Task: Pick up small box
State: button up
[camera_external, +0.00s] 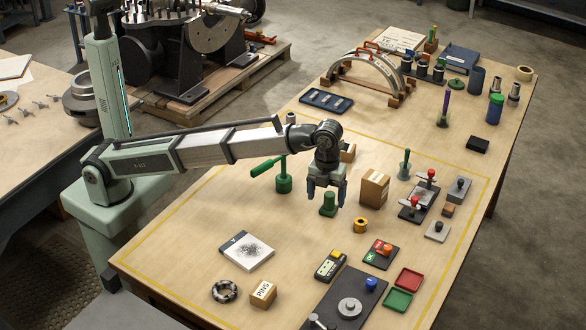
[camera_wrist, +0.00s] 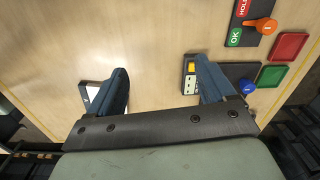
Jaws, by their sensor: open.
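Several boxes show in the external view, and I cannot tell which one the task means. A small tan box labelled PINS (camera_external: 263,293) sits near the table's front edge. A larger taped cardboard box (camera_external: 374,188) stands just right of my gripper. Another small brown box (camera_external: 348,152) is partly hidden behind my wrist. My gripper (camera_external: 326,197) points down above the table, near a green cylindrical part, open and empty. In the wrist view both fingers of my gripper (camera_wrist: 160,78) are apart with only bare table between them; no box shows there.
A black-and-yellow handheld device (camera_external: 330,266), a white booklet (camera_external: 246,250) and a dark ring (camera_external: 224,291) lie toward the front. Red (camera_external: 410,279) and green (camera_external: 398,300) trays lie at the front right. A green-handled post (camera_external: 284,178) stands left of my gripper.

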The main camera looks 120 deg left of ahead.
jog(key=d+m, duration=0.2)
jog(key=d, duration=1.5)
jog(key=n, duration=0.1)
send_over(263, 289)
notch_tip(263, 289, down, 13)
jog(key=shift+f, duration=0.1)
jog(key=c, duration=1.2)
notch_tip(263, 289, up, 10)
jog(key=shift+r, duration=0.1)
